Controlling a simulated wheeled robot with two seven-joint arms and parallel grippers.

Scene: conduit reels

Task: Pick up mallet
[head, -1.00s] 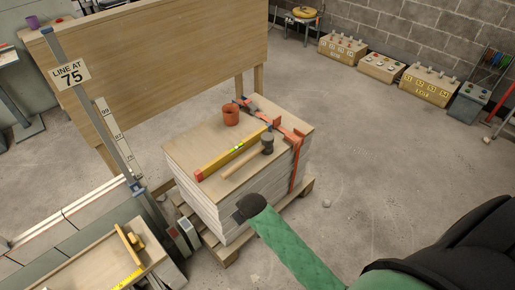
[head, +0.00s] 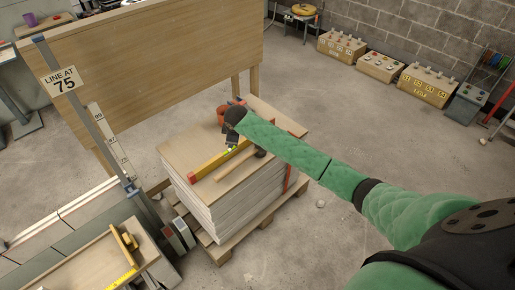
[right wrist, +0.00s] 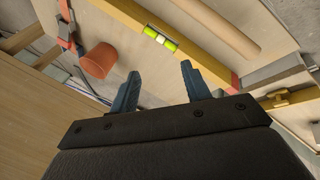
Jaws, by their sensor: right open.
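The mallet lies on the board stack (head: 195,212); its pale wooden handle (head: 232,168) points to the lower left and its dark head (head: 260,153) is partly hidden by my right arm. In the right wrist view the handle (right wrist: 222,28) shows beyond the yellow level, and the mallet's head is out of frame. My right gripper (head: 232,141) is above the stack, over the level and beside the mallet. Its two fingers (right wrist: 160,78) are apart with nothing between them. My left gripper is not in view.
The yellow level (head: 212,165) with red ends lies alongside the mallet. An orange cup (right wrist: 98,62) stands close to the gripper. An orange strap (head: 291,172) crosses the stack.

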